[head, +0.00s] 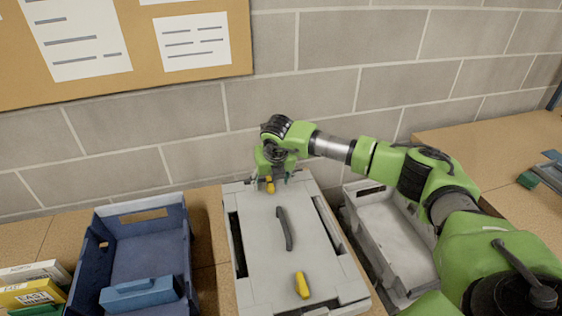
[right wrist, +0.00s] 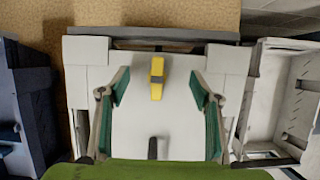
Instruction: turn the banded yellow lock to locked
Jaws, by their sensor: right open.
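A grey-white case (head: 262,240) lies on the table with a dark handle (head: 284,228) across the middle of its lid. The banded yellow lock (head: 269,184) is at the far end of the lid. In the right wrist view this lock (right wrist: 157,70) shows a dark band around its middle and points nearly straight up the picture. A second yellow lock (head: 302,285) is at the near end, slightly tilted. My right gripper (head: 271,180) is open over the far end; its teal-padded fingers (right wrist: 160,92) stand wide either side of the banded lock, apart from it. My left gripper is out of view.
A blue bin (head: 103,245) with a blue thing inside stands left of the case. A grey bin (head: 395,245) stands close on the right, below my right arm. Small boxes (head: 35,290) are at the lower left. A block wall rises behind.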

